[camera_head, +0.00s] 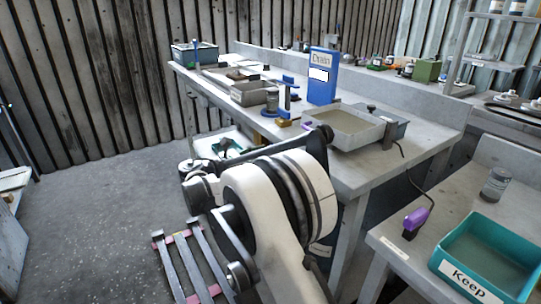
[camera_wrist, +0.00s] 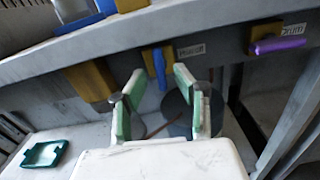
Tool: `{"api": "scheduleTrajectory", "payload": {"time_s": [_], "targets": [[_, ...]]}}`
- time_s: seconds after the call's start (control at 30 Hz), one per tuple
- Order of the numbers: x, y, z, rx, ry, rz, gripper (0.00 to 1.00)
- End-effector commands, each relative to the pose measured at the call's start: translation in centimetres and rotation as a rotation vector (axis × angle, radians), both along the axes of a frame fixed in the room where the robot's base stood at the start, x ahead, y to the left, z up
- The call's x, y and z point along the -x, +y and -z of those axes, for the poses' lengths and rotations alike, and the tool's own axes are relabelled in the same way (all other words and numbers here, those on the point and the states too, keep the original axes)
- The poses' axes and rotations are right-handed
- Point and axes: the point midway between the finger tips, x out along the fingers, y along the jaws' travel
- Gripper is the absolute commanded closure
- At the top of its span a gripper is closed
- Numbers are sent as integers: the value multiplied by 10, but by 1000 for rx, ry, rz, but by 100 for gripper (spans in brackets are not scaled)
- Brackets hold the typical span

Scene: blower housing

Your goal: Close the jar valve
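In the wrist view, a blue lever handle (camera_wrist: 160,68) hangs straight down from a yellow valve body on the bench's front edge, beside a small label (camera_wrist: 191,51) too blurred to read. I take it for the jar valve but cannot be sure. My gripper (camera_wrist: 159,74) is open, with green-padded fingers. In the picture the lever lies between the fingertips; I cannot tell the gap in depth, and nothing is gripped. In the head view my arm hides the gripper and this lever. A grey jar (camera_head: 272,101) stands on the bench by a blue post.
A purple lever (camera_wrist: 278,45) with its own label is to the right on the same edge. A yellow block (camera_wrist: 92,80) is to the left. Below are dark round shapes (camera_wrist: 178,112) and a green tray (camera_wrist: 44,153). A grey basin (camera_head: 345,128) sits on the bench.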

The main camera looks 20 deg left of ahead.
Motion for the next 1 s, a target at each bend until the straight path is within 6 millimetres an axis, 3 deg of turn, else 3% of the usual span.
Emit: {"api": "scheduleTrajectory", "payload": {"time_s": [0.23,0.6,0.83,1.0], "targets": [[-20,-17,0,0,0,1,71],[-24,-19,-1,0,0,0,71],[-23,-19,-1,0,0,0,100],[-23,-19,0,-1,-1,0,100]]}}
